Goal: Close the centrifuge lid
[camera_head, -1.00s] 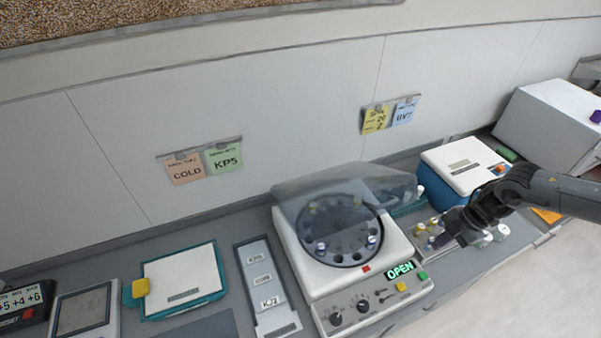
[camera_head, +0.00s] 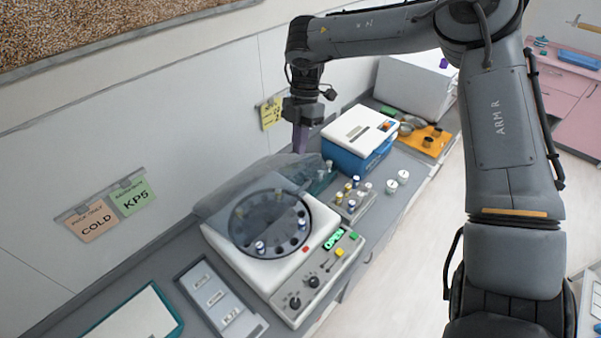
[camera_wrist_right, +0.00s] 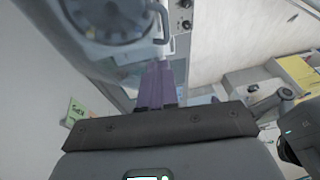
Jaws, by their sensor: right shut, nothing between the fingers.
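The white centrifuge (camera_head: 240,262) stands on the counter, its rotor (camera_head: 270,225) with several capped tubes showing. Its clear smoky lid (camera_head: 222,190) is raised at the back, and the green display (camera_head: 333,239) reads OPEN. The centrifuge also shows blurred at the top of the right wrist view (camera_wrist_right: 105,32). My right gripper (camera_head: 300,140) points down beyond the lid's right end in the head view. Its purple fingers (camera_wrist_right: 160,88) are shut and empty; whether they touch the lid is unclear. My left gripper is not in view.
A blue-and-white box (camera_head: 358,135) stands right of the lid. A rack with several vials (camera_head: 352,198) and loose white caps (camera_head: 397,180) lie beside the centrifuge. Label cards (camera_head: 105,210) hang on the wall behind. A slotted tray (camera_head: 215,300) lies to the left.

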